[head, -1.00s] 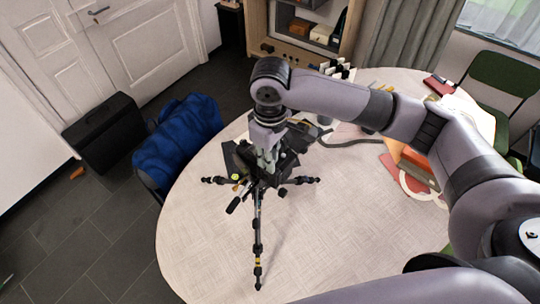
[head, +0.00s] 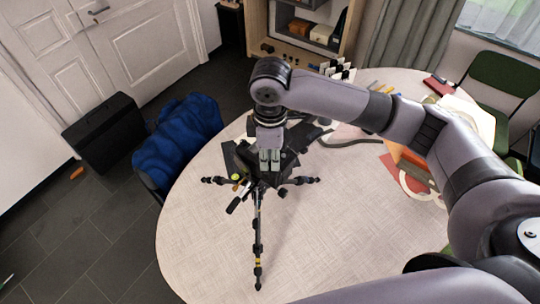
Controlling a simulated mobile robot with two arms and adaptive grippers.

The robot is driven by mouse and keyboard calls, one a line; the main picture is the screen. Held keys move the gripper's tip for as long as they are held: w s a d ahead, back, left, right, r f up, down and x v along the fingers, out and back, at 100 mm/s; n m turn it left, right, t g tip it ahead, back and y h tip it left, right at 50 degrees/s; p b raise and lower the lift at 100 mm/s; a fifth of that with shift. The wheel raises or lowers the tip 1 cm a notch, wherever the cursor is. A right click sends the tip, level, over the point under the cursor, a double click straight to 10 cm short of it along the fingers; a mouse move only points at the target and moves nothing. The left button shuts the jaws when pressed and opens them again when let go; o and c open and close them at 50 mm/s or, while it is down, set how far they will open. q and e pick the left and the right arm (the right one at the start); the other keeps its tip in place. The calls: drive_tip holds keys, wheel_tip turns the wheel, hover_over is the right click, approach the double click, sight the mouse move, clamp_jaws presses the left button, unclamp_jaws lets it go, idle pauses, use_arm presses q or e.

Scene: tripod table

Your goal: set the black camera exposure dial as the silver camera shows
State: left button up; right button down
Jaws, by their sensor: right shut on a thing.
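A small black tripod (head: 257,240) stands on the table with its legs spread. Dark camera gear (head: 244,160) sits at its top, mostly hidden under my right gripper; I cannot make out a dial. My right gripper (head: 269,168) points down from above at the tripod head, its fingers close together on something there, likely part of the black camera. A small yellow-green spot shows just left of the fingers. I cannot pick out the silver camera. My left gripper is not in view.
The round pale table (head: 330,240) is clear at the front. Orange and red folders or boxes (head: 412,165) and papers lie at the right. A blue jacket (head: 180,138) hangs over a chair at the left edge. A black case (head: 105,133) stands on the floor.

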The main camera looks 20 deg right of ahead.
drive_tip(key=shift+n, duration=0.5)
drive_tip(key=c, duration=1.6)
unclamp_jaws()
drive_tip(key=shift+o, duration=0.2)
